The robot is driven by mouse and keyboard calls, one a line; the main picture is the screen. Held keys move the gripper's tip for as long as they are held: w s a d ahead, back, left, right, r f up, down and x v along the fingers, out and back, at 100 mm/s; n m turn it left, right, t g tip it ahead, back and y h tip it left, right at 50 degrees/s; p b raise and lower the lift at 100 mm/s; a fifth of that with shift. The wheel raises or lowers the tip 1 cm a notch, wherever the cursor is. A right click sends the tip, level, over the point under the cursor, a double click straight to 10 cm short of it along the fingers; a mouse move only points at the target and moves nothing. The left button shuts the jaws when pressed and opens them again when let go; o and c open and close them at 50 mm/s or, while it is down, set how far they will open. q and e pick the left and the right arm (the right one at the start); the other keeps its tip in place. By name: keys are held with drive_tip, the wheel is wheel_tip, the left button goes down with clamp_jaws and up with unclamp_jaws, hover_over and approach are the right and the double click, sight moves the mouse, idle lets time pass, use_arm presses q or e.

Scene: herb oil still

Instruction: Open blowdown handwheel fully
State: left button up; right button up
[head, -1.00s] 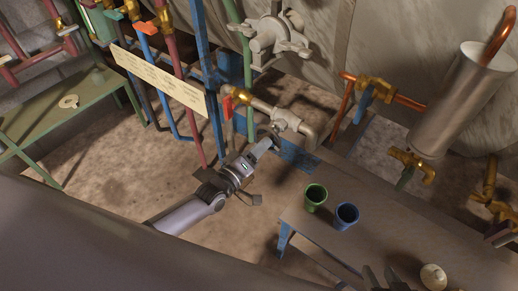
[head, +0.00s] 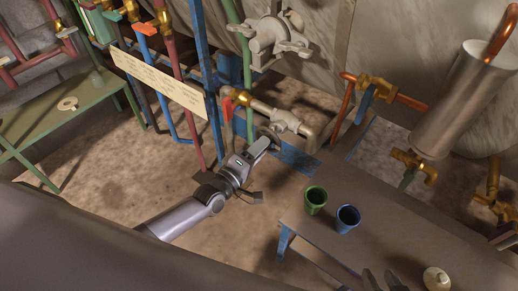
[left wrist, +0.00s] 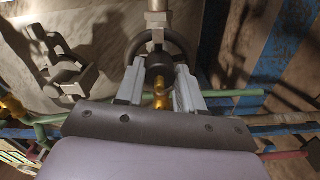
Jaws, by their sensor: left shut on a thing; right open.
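The blowdown handwheel is a dark round rim with a dark hub (left wrist: 160,62), seen in the left wrist view at the end of a pale metal stem. In the head view it is small and mostly hidden by my left gripper, below the pale pipe elbow. My left gripper (head: 264,143) reaches up to it from the lower left. In the left wrist view its two grey fingers lie on either side of the hub, shut on the wheel.
Pipes and an orange-handled valve (head: 240,97) stand close above my left gripper. Bare floor lies left of the arm.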

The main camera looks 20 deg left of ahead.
use_arm(q)
drive_tip(key=o, duration=1)
drive_tip(key=shift+o, duration=0.2)
drive_tip(key=p+v, duration=0.1)
drive_tip(key=v, duration=0.6)
drive_tip(key=shift+p, duration=0.3)
